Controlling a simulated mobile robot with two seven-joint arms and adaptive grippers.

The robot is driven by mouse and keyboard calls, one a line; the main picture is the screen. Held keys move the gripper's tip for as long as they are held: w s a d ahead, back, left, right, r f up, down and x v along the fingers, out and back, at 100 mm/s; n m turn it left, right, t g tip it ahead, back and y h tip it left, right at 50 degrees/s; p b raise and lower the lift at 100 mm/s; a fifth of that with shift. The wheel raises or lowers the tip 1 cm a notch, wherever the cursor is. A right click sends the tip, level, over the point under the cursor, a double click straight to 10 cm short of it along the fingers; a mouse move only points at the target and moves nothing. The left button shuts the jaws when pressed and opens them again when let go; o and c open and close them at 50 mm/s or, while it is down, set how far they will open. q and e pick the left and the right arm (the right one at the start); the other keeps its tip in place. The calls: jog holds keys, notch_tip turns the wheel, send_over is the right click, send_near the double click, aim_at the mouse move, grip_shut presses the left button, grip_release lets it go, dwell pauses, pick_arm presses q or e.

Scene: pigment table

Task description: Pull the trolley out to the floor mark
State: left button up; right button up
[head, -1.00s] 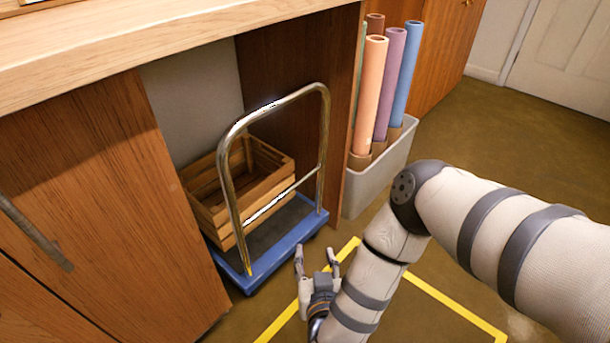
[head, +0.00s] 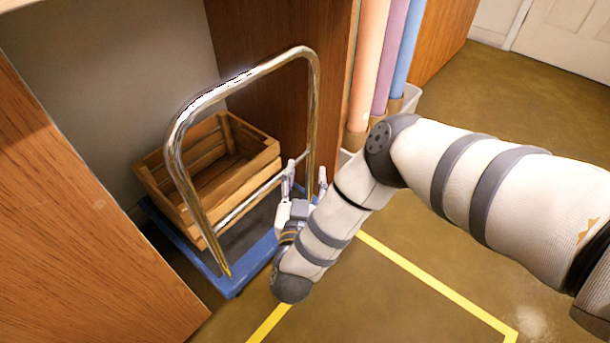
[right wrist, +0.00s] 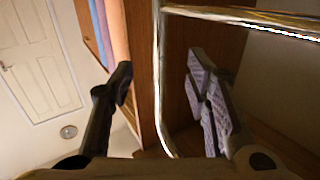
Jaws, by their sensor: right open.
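The trolley has a blue deck (head: 239,278) and a tall chrome push handle (head: 190,112), and stands in the bay under the worktop. A slatted wooden crate (head: 255,165) sits on the deck, behind the handle. My right gripper (head: 305,180) is open at the lower part of the handle's right post. In the right wrist view, the handle's post (right wrist: 158,70) runs between the two open fingers (right wrist: 158,72); I cannot tell whether either touches it. The yellow floor mark (head: 430,280) lies on the brown floor in front of the bay, partly hidden by my right arm. My left gripper is out of view.
A wooden cabinet front (head: 75,220) flanks the bay on the left and a wooden panel (head: 262,100) on the right. The floor inside the mark looks clear.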

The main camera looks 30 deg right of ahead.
aim_at(311, 138)
jog(key=b+x, duration=0.3)
jog(key=x, duration=0.8)
jog(key=shift+f+b, duration=0.15)
jog(key=shift+b, duration=0.15)
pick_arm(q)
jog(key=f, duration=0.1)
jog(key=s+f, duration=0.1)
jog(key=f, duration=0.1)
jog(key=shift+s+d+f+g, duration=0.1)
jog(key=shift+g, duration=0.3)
pick_arm(e)
jog(key=shift+w+d, duration=0.3)
jog(key=shift+w, duration=0.1)
jog(key=shift+c, duration=0.4)
grip_shut()
